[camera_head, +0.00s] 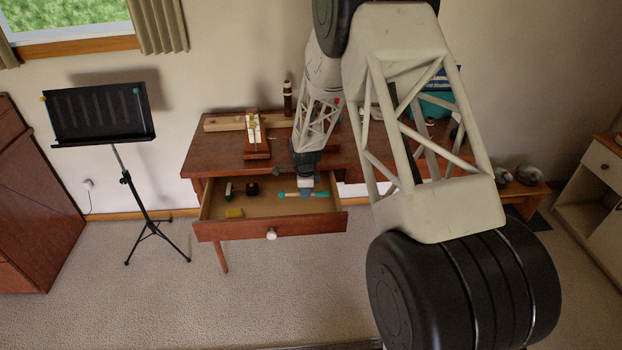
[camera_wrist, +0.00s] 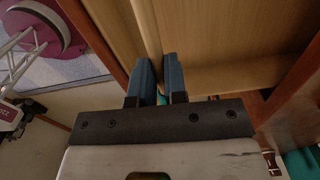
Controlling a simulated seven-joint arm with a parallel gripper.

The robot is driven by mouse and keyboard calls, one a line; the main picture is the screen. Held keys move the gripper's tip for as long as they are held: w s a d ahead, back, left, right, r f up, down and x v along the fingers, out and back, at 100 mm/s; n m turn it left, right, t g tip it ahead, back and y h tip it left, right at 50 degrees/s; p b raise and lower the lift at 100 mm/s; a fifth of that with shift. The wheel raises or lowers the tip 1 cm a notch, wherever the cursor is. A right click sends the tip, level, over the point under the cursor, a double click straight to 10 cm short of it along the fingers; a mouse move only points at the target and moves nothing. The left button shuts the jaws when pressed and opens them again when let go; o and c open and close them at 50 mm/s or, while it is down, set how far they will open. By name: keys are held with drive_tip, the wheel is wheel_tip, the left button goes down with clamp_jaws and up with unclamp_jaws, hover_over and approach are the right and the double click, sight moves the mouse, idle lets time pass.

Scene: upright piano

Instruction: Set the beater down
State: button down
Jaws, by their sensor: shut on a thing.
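The beater (camera_head: 285,194) is a thin stick with teal at its ends. It lies level, left to right, over the right part of the open drawer (camera_head: 232,231) in the head view. My gripper (camera_head: 306,193) reaches down into the drawer, its blue fingers shut on the middle of the beater. I cannot tell whether the beater touches the drawer floor. In the wrist view the two blue fingers of my gripper (camera_wrist: 160,75) point at the wooden drawer, and the beater is mostly hidden by the gripper body.
The desk top (camera_head: 215,160) above holds a metronome-like wooden piece (camera_head: 253,135). A music stand (camera_head: 103,115) stands left. The drawer's middle floor is clear.

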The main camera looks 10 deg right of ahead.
drive_tip(key=w+d+r, duration=0.1)
drive_tip(key=w+d, duration=0.1)
drive_tip(key=d, duration=0.2)
drive_tip(key=w+d, duration=0.2)
drive_tip(key=d, duration=0.2)
drive_tip(key=w+d+r, duration=0.1)
drive_tip(key=w+d, duration=0.1)
drive_tip(key=d, duration=0.2)
drive_tip(key=shift+w+d+r, duration=0.15)
drive_tip(key=shift+r, duration=0.2)
drive_tip(key=w+d+r, duration=0.1)
drive_tip(key=w+d, duration=0.1)
drive_tip(key=d, duration=0.6)
drive_tip(key=w+d+r, duration=0.2)
drive_tip(key=d, duration=0.7)
drive_tip(key=shift+w+d+r+n, duration=0.25)
drive_tip(key=shift+w+r+n, duration=0.05)
drive_tip(key=shift+w, duration=0.1)
drive_tip(key=shift+w+d+f, duration=0.25)
drive_tip(key=shift+w+d, duration=0.25)
drive_tip(key=shift+w, duration=2.1)
drive_tip(key=shift+w+d+f, duration=0.3)
drive_tip(key=shift+w+d, duration=0.2)
drive_tip(key=shift+w, duration=2.05)
drive_tip(key=shift+w+d+f, duration=0.25)
drive_tip(key=shift+w+d, duration=0.25)
drive_tip(key=shift+w, duration=2.1)
drive_tip(key=shift+f, duration=1.75)
drive_tip(key=shift+f, duration=0.1)
